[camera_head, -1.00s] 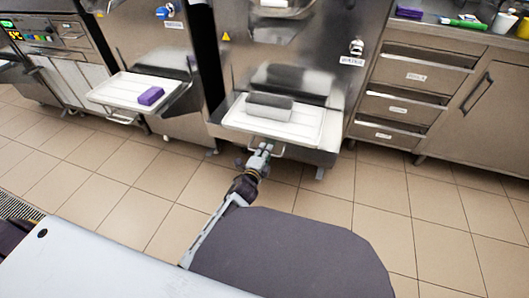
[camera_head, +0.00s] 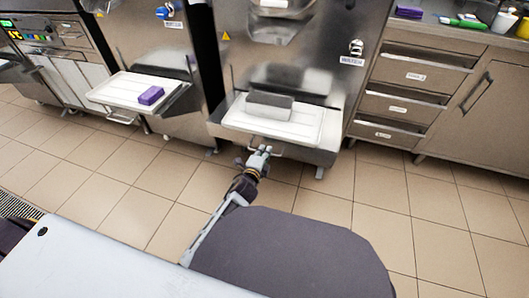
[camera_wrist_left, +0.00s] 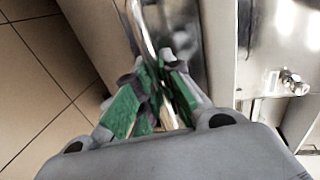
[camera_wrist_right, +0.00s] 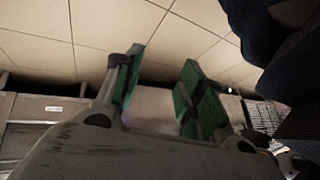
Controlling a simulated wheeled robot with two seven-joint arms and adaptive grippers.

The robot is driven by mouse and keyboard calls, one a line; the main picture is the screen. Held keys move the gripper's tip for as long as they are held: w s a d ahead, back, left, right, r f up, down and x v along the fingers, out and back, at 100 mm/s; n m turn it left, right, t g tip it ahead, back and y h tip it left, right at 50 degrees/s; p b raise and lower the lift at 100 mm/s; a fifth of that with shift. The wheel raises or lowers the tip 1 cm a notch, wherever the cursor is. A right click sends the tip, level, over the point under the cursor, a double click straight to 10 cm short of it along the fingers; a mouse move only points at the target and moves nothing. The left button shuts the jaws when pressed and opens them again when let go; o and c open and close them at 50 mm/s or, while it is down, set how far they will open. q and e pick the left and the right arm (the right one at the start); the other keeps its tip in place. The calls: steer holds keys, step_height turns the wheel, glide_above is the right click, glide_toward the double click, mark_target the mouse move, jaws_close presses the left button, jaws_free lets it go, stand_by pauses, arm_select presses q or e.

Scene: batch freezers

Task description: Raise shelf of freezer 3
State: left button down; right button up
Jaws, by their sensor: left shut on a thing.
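The freezer (camera_head: 290,60) in the middle of the head view has a shelf (camera_head: 227,121) low on its front with a white tray on it. A metal handle (camera_head: 283,156) hangs under the shelf's front edge. My left gripper (camera_head: 260,153) is at this handle. In the left wrist view the gripper (camera_wrist_left: 160,80) is shut on the handle bar (camera_wrist_left: 148,28), which runs between its green pads. My right gripper (camera_wrist_right: 160,85) shows only in the right wrist view, with its green pads apart and nothing between them.
Another freezer to the left has a shelf (camera_head: 106,95) with a purple block (camera_head: 151,95). Drawers (camera_head: 412,92) and a counter stand right. Tiled floor (camera_head: 380,210) is clear in front.

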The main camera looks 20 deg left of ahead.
mark_target(267, 135)
arm_select(q)
step_height(267, 135, up, 2)
steer(key=shift+r+p, duration=0.2)
steer(key=shift+p, duration=0.65)
steer(key=shift+r+p, duration=2.3)
arm_select(e)
steer(key=shift+d+r+g+h, duration=1)
steer(key=shift+d+r, duration=0.5)
steer(key=shift+r, duration=3.8)
arm_select(q)
steer(key=shift+r+p, duration=1.65)
steer(key=shift+r, duration=0.05)
steer(key=shift+r+p, duration=0.85)
steer(key=shift+p, duration=0.15)
arm_select(e)
steer(key=shift+n+g+h, duration=0.4)
steer(key=shift+g, duration=0.5)
steer(key=shift+s+d+f, duration=0.3)
steer(key=shift+f, duration=0.4)
steer(key=shift+s+d+f, duration=0.25)
steer(key=shift+d+f, duration=0.1)
steer(key=shift+f, duration=0.4)
steer(key=shift+s+d+f, duration=0.3)
steer(key=shift+f, duration=0.4)
arm_select(q)
steer(key=shift+r, duration=0.1)
